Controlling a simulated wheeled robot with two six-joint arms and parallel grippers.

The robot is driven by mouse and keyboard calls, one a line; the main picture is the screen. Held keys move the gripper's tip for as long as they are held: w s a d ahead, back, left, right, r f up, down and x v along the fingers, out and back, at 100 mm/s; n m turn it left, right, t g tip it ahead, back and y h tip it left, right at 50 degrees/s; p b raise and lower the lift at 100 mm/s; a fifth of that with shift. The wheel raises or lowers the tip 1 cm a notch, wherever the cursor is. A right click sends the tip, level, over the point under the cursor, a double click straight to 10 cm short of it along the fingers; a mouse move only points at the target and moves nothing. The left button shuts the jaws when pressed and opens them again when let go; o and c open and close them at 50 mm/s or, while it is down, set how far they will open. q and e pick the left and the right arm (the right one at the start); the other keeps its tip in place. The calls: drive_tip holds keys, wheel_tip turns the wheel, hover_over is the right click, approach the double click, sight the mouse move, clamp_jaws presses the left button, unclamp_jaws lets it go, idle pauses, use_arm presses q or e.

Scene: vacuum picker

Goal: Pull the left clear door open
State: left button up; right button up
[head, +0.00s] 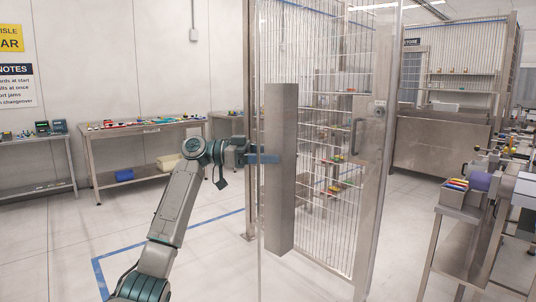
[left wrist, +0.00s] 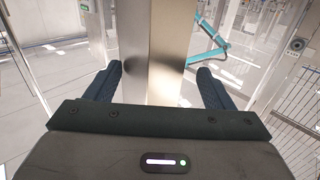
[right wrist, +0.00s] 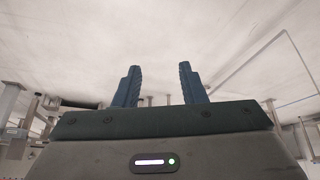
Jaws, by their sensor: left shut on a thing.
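A clear door panel (head: 330,50) stands in the middle of the head view, with wire mesh and shelves showing through or behind it. A tall plain steel upright (head: 281,190) stands at its left side; I cannot tell how they join. My left gripper (head: 266,158) reaches it from the left at mid height and is shut on it. In the left wrist view the steel upright (left wrist: 152,50) is between the two fingers (left wrist: 158,85). My right gripper (right wrist: 160,88) is open and empty in the right wrist view; it is not in the head view.
A steel frame with a curved handle (head: 356,137) and round lock (head: 380,110) stands to the right. A bench (head: 150,130) runs along the back wall. A stand (head: 450,235) with coloured items is at the right. Floor at left is clear.

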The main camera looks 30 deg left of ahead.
use_arm(q)
drive_tip(key=b+v, duration=0.1)
drive_tip(key=v, duration=0.9)
drive_tip(key=shift+a, duration=0.35)
drive_tip(key=shift+s, duration=0.15)
